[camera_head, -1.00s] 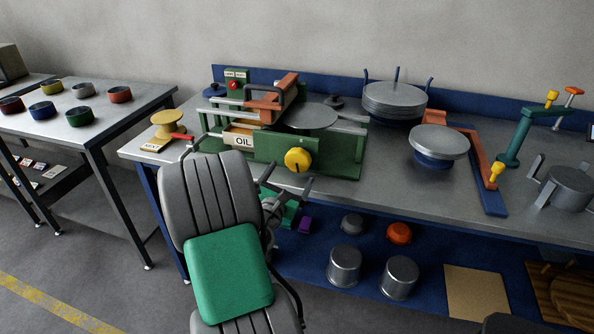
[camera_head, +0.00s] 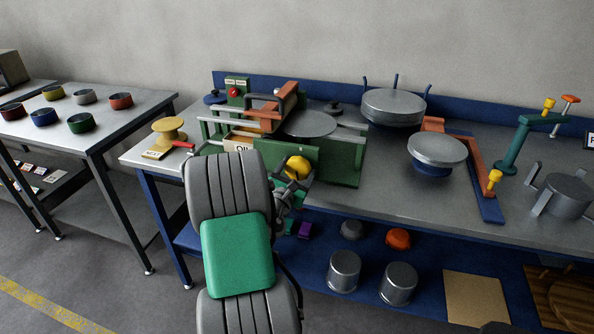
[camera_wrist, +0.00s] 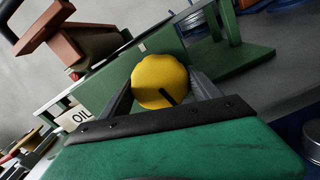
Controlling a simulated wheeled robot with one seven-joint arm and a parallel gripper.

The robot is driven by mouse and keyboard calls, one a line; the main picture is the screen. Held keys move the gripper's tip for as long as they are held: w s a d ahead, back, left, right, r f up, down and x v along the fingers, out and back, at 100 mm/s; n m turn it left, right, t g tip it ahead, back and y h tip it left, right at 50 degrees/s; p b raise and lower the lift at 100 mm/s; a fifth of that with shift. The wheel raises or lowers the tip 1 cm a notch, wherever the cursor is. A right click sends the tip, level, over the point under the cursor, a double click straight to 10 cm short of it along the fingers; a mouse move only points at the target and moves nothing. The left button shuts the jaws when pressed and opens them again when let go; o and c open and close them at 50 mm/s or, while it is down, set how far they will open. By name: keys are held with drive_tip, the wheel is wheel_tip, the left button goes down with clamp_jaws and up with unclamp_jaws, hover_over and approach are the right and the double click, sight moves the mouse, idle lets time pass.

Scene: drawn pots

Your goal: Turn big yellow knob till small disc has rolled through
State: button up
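The big yellow knob (camera_head: 297,167) sits on the front of the green machine (camera_head: 345,168), just right of the OIL label. In the wrist view the knob (camera_wrist: 160,80) has a dark mark low on its face. My gripper (camera_head: 296,178) is at the knob, with one finger on each side of it. The fingers (camera_wrist: 165,92) stand apart; firm contact on both sides cannot be made out. A flat grey disc (camera_head: 310,123) lies on top of the machine, partly under the orange-brown arm (camera_head: 286,104). I cannot tell if it is the small disc.
A pile of grey discs (camera_head: 394,106) and a disc on a blue stand (camera_head: 437,149) are to the right. Grey pots (camera_head: 344,271) and an orange one (camera_head: 398,238) are on the shelf below.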

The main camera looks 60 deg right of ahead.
drive_tip(key=c, duration=0.8)
